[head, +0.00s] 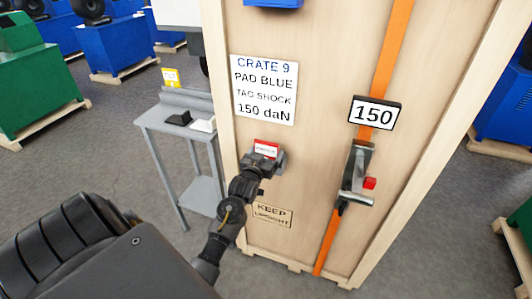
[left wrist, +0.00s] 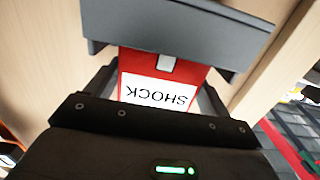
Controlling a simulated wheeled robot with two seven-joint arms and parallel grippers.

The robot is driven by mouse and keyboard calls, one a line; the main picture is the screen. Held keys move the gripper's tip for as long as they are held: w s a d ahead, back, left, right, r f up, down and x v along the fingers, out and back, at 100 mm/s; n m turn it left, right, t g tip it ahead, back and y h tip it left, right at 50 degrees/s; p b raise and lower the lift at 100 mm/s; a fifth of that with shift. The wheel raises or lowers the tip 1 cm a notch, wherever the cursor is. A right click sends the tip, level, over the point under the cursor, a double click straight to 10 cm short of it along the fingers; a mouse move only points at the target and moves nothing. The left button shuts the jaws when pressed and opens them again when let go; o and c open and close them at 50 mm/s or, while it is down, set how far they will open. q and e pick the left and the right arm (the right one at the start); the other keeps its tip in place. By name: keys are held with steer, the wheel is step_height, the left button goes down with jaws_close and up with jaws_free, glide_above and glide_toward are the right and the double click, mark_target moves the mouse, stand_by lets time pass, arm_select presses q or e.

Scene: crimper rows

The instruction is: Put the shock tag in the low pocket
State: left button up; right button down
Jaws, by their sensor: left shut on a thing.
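My left gripper (head: 263,157) is shut on the red shock tag (head: 266,147) at the lower left of the wooden crate's front (head: 310,150). In the left wrist view the shock tag (left wrist: 158,94) shows its white label with SHOCK upside down. A grey piece (left wrist: 180,30), which looks like the low pocket, crosses that view and hides one end of the tag. I cannot tell how deep the tag sits in it. In the head view the pocket is mostly hidden behind the gripper. My right gripper is not in view.
A sign (head: 264,90) reads crate 9, pad blue, tag shock, 150 daN. A grey side table (head: 172,96) with small items stands left of the crate.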

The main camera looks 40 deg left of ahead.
arm_select(q)
steer(key=o, duration=0.8)
steer(key=shift+o, duration=0.5)
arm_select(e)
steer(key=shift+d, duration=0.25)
arm_select(q)
steer(key=b+v, duration=0.2)
steer(key=v, duration=1)
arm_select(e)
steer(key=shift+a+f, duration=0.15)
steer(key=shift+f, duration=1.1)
arm_select(q)
steer(key=shift+f, duration=0.1)
